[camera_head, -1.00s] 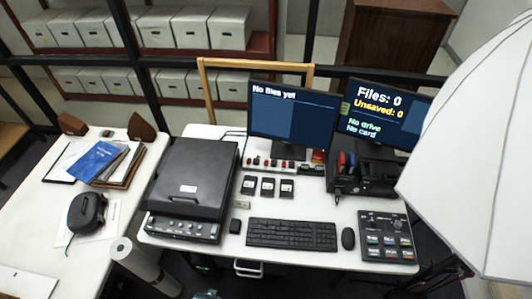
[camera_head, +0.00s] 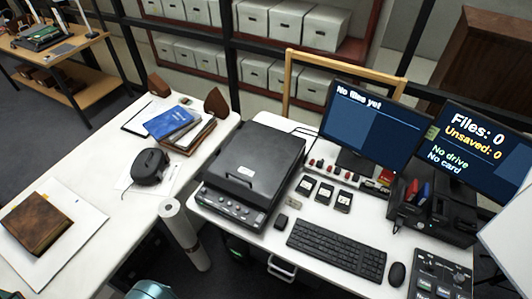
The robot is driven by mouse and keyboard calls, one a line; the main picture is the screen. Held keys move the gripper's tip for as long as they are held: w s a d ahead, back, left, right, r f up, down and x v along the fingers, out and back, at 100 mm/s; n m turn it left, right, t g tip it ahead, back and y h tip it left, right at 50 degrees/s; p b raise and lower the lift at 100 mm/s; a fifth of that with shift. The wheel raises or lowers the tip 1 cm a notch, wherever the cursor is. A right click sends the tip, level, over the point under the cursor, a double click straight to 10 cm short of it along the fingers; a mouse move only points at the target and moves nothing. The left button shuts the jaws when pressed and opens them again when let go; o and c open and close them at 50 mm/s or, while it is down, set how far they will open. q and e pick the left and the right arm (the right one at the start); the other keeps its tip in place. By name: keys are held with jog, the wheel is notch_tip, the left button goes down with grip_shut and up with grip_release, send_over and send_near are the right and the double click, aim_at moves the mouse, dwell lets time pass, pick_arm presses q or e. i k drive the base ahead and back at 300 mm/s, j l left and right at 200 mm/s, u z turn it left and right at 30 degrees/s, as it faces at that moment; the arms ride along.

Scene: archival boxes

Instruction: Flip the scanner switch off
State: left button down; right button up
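The black flatbed scanner (camera_head: 252,165) sits on the white desk in the middle of the view, with its lid closed. Its front panel (camera_head: 232,208) carries a row of several small knobs or buttons. Which of them is the switch, and how it is set, is too small to tell. Neither of my grippers shows in this view. A rounded teal-grey part shows at the bottom edge, left of centre; I cannot tell what it is.
Right of the scanner are small black cartridges (camera_head: 325,193), a keyboard (camera_head: 337,249), a mouse (camera_head: 397,274) and two monitors (camera_head: 373,125). A white paper roll (camera_head: 184,235) stands in front of the desk's left end. The left table holds a brown book (camera_head: 36,222) and a black headset-like object (camera_head: 149,167).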

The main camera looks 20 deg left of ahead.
aim_at(260, 218)
jog(key=u, duration=0.85)
jog(key=i+l+u, duration=0.2)
jog(key=k, duration=0.1)
